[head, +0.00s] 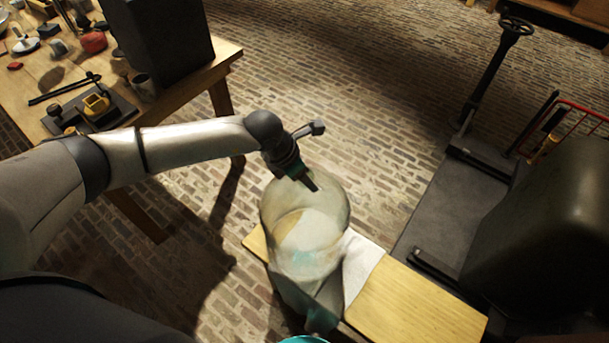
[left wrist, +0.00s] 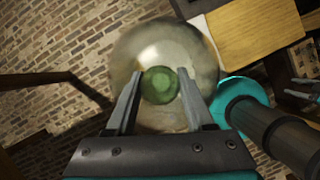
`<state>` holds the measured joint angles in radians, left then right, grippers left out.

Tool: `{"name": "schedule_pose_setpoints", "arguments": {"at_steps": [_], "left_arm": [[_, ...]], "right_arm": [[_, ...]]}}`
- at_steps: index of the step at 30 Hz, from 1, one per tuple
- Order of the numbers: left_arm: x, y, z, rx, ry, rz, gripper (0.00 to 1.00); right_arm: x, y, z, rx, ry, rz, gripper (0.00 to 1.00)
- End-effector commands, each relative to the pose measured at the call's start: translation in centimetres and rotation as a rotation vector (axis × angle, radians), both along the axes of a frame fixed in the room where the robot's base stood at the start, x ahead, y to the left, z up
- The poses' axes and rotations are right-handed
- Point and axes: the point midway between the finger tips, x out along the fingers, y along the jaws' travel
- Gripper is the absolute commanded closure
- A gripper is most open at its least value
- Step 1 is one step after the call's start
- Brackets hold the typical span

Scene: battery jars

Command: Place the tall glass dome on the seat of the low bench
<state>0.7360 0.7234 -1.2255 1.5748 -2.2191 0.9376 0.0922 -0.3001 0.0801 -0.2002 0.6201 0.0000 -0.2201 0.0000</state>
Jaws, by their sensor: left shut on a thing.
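The tall glass dome (head: 305,235) is a clear, slightly tinted jar shape and looks upright. In the left wrist view the dome (left wrist: 195,60) has a round green knob (left wrist: 160,85) between my finger tips. My left gripper (head: 308,182) is shut on that knob at the top of the dome. The low bench has a pale wooden seat (head: 415,308) and shows behind and right of the dome. In the left wrist view the dome overlaps only the near corner of the seat (left wrist: 255,35). The dome's lower rim and its height over the seat are unclear.
A white cloth or sheet (head: 361,262) lies on the seat beside the dome. A dark rounded machine (head: 550,240) stands right of the bench. A cluttered wooden workbench (head: 185,88) stands at upper left. The brick floor (head: 340,75) beyond is clear.

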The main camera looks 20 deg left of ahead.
Motion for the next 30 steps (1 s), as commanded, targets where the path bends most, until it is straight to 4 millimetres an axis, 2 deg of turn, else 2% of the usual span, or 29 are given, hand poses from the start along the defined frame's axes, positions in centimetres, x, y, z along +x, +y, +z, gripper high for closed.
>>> {"name": "schedule_pose_setpoints", "arguments": {"at_steps": [13, 14, 21, 30], "left_arm": [[-0.1, 0.0, -1.0, 0.002, 0.003, -0.001, 1.00], [-0.7, 0.3, -1.7, 0.012, 0.020, -0.001, 0.43], [-0.7, 0.4, -1.7, 0.014, 0.021, 0.000, 0.17], [-0.7, 0.3, -1.7, 0.014, 0.021, 0.000, 0.17]], "right_arm": [[0.0, 0.0, -0.7, 0.000, 0.000, 0.000, 0.50], [0.0, 0.1, -0.7, 0.001, 0.000, 0.000, 0.50], [0.0, 0.1, -0.7, 0.001, 0.000, -0.001, 0.50], [0.0, 0.1, -0.7, 0.001, 0.000, -0.001, 0.50]]}}
